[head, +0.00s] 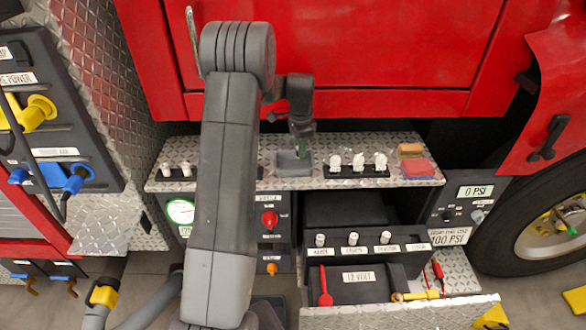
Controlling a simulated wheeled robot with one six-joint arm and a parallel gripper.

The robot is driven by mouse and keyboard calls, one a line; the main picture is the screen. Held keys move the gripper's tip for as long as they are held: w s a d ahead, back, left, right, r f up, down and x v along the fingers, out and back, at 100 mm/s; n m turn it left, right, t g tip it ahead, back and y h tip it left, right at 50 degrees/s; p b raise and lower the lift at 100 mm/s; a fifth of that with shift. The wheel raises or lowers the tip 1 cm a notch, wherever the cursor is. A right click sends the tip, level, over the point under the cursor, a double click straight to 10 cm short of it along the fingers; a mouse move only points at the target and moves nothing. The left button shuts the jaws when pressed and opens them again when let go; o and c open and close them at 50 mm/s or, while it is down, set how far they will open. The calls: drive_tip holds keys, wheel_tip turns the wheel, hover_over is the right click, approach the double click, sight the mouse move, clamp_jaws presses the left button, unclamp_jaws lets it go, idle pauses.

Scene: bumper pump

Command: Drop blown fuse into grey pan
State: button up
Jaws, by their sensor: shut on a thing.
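My gripper (300,138) is above the grey pan (293,168), pointing down from the end of my arm. The pan is a small square tray on the diamond-plate bumper. A small green thing, likely the blown fuse (302,153), shows at the fingertips, just over or inside the pan. The gripper is shut on it. Whether the fuse touches the pan floor cannot be told.
White fuses (358,162) stand in a black holder right of the pan. Red and tan blocks (415,165) lie at the bumper's right end. White-topped pegs (176,170) stand at its left. The red truck body (360,60) rises behind. A fuse panel (353,240) and a tray with tools lie below.

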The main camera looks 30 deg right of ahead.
drive_tip(key=shift+f+b, duration=0.3)
drive_tip(key=shift+f, duration=0.65)
drive_tip(key=o, duration=1)
drive_tip(key=shift+o, duration=0.2)
drive_tip(key=shift+r, duration=0.15)
wheel_tip(320, 180, up, 14)
drive_tip(key=b, duration=0.2)
drive_tip(key=shift+f, duration=0.2)
drive_tip(key=shift+f, duration=0.1)
